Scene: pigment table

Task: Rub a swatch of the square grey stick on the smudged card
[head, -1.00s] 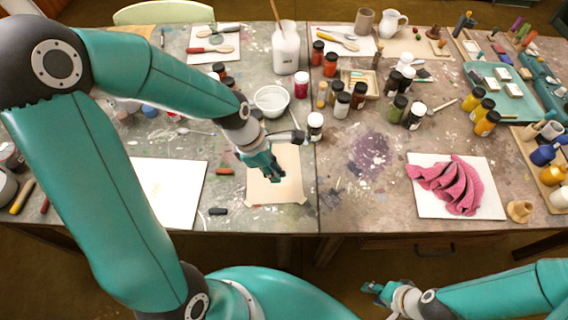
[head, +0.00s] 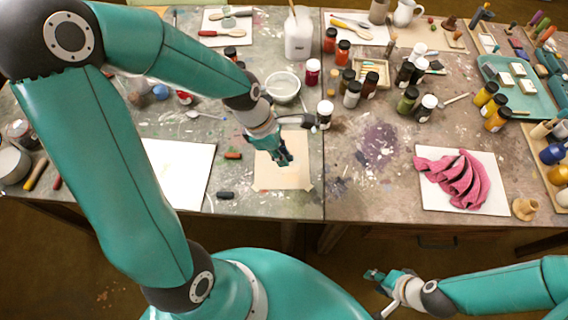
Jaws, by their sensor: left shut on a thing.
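My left gripper (head: 285,161) is over the middle of a beige card (head: 286,183) at the front of the table. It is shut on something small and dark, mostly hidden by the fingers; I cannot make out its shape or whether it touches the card. I see no clear smudge on the beige card. A white sheet (head: 180,170) left of it has a faint yellowish tint, partly behind my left arm. A short dark stick (head: 225,195) and a red-brown stick (head: 233,155) lie between the two. My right gripper (head: 374,276) is off the table's front edge at lower right; its fingers are too small to read.
A pink cloth (head: 455,180) lies on a white board at right. Several jars stand farther back. The table between beige card and cloth is clear.

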